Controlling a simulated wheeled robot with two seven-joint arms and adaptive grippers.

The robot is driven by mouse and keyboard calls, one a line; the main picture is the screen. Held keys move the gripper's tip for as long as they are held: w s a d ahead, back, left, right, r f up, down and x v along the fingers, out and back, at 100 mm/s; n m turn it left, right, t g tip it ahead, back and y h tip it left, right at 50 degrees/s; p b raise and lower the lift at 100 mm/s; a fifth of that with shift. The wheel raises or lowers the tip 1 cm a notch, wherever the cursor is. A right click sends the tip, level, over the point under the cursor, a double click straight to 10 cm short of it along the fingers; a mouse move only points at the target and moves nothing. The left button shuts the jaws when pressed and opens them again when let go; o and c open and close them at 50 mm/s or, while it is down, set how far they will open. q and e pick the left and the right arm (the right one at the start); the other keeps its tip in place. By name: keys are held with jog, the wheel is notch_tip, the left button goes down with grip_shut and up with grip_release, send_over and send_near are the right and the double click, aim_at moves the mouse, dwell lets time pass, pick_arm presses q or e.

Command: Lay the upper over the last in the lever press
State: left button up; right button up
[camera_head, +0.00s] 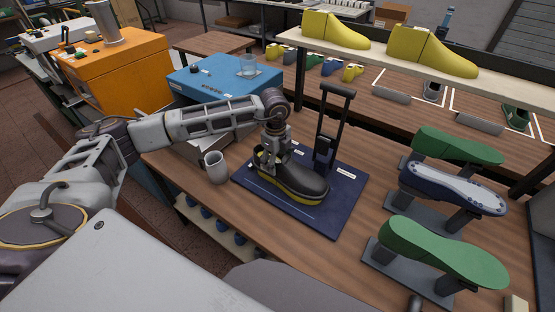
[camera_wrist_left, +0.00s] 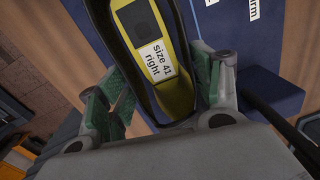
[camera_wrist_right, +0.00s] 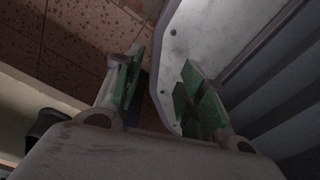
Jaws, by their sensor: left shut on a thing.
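A dark upper (camera_head: 305,180) sits around a yellow last (camera_head: 300,197) on the blue base of the lever press (camera_head: 262,195). The press's black lever (camera_head: 333,95) stands upright behind it. My left gripper (camera_head: 272,158) is at the upper's heel end, shut on the upper. In the left wrist view its fingers (camera_wrist_left: 162,100) stand either side of the heel, and the yellow last (camera_wrist_left: 172,92) with a "size 41 right" label shows inside the dark rim. The exact finger contact is hard to see. My right gripper (camera_wrist_right: 165,92) is open and empty, away from the press.
A grey mug (camera_head: 215,168) stands left of the press. Right of it are stands with green soles (camera_head: 440,250) and a grey-blue one (camera_head: 450,190). Two yellow lasts (camera_head: 335,30) are on the shelf behind. A blue box (camera_head: 215,75) with a glass stands at back left.

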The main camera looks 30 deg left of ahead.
aim_at(278, 170)
pick_arm(q)
jog(key=shift+f+b, duration=0.95)
jog(key=shift+f, duration=0.85)
jog(key=shift+f+b, duration=0.2)
jog(key=shift+b, duration=0.2)
pick_arm(e)
jog(key=shift+w+d+f, duration=0.25)
jog(key=shift+d+f, duration=0.15)
jog(key=shift+f, duration=0.35)
jog(key=shift+w+d+f, duration=0.25)
jog(key=shift+d+f, duration=0.1)
jog(key=shift+f, duration=0.4)
pick_arm(q)
jog(key=shift+f, duration=0.25)
pick_arm(e)
jog(key=shift+s+f, duration=0.2)
pick_arm(q)
jog(key=shift+f+b, duration=0.35)
jog(key=shift+b, duration=0.05)
pick_arm(e)
jog(key=shift+d+f, duration=0.1)
jog(key=shift+f, duration=0.1)
jog(key=shift+w, duration=0.1)
pick_arm(q)
jog(key=o, duration=1.1)
